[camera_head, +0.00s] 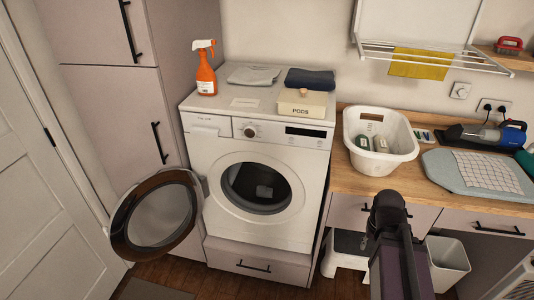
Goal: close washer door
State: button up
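The white washer (222,218) stands left of the middle, with its round drum opening (256,187) facing me. A grey cloth shows inside the drum. The washer door (154,216), a round glass pane in a dark rim, hangs wide open to the left on its hinge. My arm shows at the lower right, in front of the counter. My gripper's fingers cannot be made out, so I cannot tell whether it is open or shut. It is well to the right of the door and apart from it.
An orange spray bottle (206,68), folded cloths and a PODS box (302,103) sit on the washer. A white basket (378,143) is on the counter (350,181). A step stool (343,252) and a bin (447,263) stand below.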

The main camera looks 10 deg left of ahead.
aim_at(117, 235)
jog(key=z, duration=0.05)
jog(key=k, duration=1.4)
jog(key=u, duration=0.55)
jog(key=i, duration=1)
jog(key=u, duration=0.05)
